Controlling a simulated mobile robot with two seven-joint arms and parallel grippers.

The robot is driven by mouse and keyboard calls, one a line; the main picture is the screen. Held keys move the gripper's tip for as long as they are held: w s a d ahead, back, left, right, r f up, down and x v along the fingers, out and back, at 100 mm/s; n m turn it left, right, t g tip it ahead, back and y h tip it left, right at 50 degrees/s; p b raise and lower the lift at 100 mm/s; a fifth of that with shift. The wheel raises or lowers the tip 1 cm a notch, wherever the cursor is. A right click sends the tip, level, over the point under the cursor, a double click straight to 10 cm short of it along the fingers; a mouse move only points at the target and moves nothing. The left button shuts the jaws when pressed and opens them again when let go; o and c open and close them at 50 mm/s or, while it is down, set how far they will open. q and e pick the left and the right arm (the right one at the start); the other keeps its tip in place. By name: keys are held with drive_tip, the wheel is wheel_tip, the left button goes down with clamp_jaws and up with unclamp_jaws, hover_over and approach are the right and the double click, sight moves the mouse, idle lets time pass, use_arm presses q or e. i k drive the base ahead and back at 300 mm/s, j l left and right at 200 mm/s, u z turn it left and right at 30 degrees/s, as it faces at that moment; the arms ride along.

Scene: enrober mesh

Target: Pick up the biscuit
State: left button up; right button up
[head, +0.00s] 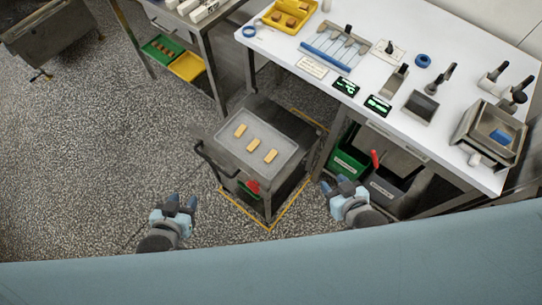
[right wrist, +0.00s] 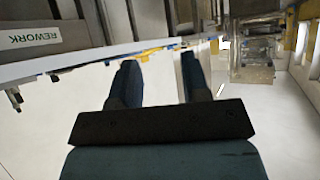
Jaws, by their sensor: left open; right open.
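Three tan oblong biscuits lie apart on a grey tray (head: 275,136) on top of a small steel cart in the head view: a left biscuit (head: 240,131), a middle biscuit (head: 254,145) and a right biscuit (head: 270,156). My left gripper (head: 181,202) is open and empty, left of and nearer than the cart. My right gripper (head: 338,186) is open and empty, to the right of the cart near the table's underside. It also shows in the right wrist view (right wrist: 158,75), its two fingers apart with nothing between them. No biscuit shows in the right wrist view.
The cart (head: 235,170) has a dark handle on its left and stands inside yellow floor lines. A white worktable (head: 405,135) with tools and scales stands right of it. Green (head: 345,163) and grey bins sit beneath. Speckled floor (head: 120,160) is open to the left.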

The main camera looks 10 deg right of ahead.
sight(271, 155)
drive_tip(key=i+j+z, duration=0.1)
drive_tip(key=j+z, duration=0.15)
drive_tip(key=j, duration=0.2)
drive_tip(key=j+z, duration=0.25)
drive_tip(key=j, duration=0.2)
drive_tip(key=i+j+z, duration=0.25)
drive_tip(key=k+j, duration=0.1)
